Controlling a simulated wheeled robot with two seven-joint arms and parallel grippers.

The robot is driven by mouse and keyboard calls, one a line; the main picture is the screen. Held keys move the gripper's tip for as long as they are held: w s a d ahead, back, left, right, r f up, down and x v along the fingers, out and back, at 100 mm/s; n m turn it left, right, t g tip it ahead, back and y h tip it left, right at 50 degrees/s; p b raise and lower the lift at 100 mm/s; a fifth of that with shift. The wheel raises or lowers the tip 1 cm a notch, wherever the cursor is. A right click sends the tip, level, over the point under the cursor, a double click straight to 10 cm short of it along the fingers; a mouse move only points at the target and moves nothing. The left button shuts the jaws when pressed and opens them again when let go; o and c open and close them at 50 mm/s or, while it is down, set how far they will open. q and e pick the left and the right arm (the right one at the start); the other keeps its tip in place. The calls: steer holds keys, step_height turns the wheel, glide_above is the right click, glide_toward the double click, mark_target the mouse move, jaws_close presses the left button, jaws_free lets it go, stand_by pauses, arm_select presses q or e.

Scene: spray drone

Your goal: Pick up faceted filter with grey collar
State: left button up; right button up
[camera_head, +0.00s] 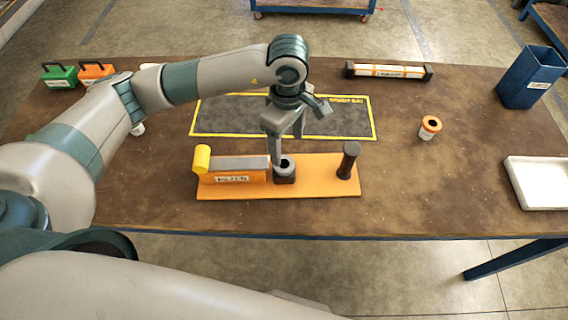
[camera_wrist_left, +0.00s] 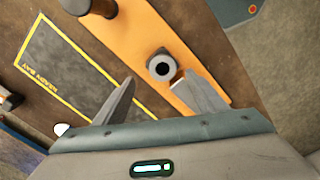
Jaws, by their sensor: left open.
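A dark block with a grey ring and dark central hole (camera_wrist_left: 160,67) stands on the orange board. It also shows in the head view (camera_head: 285,175), but I cannot tell whether it is the faceted filter with grey collar, a socket, or both. My left gripper (camera_head: 287,147) is open, pointing down just above and behind the block. In the left wrist view its fingertips (camera_wrist_left: 155,82) are apart with nothing between them, and the ring lies just beyond. A white piece (camera_head: 138,129) is mostly hidden behind my left arm. My right gripper is not in view.
The orange board (camera_head: 320,185) carries a yellow-capped part (camera_head: 202,158) and a dark post (camera_head: 348,160). Behind it lies a yellow-edged mat (camera_head: 345,116). An orange-collared filter (camera_head: 429,127), white tray (camera_head: 540,185) and blue bin (camera_head: 528,78) stand right. The table between board and tray is clear.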

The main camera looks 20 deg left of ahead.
mark_target(287, 165)
arm_select(q)
step_height(287, 165, down, 2)
steer(key=shift+f, duration=0.2)
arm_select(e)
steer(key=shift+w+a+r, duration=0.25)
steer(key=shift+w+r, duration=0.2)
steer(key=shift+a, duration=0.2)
arm_select(q)
steer(key=shift+f+p, duration=0.1)
steer(key=shift+p, duration=0.25)
steer(key=shift+s+f+p, duration=0.15)
steer(key=shift+f+p, duration=0.35)
steer(key=shift+p, duration=0.1)
step_height(287, 165, down, 3)
steer(key=shift+s+p, duration=0.15)
steer(key=shift+p, duration=0.7)
steer(key=shift+f, duration=0.5)
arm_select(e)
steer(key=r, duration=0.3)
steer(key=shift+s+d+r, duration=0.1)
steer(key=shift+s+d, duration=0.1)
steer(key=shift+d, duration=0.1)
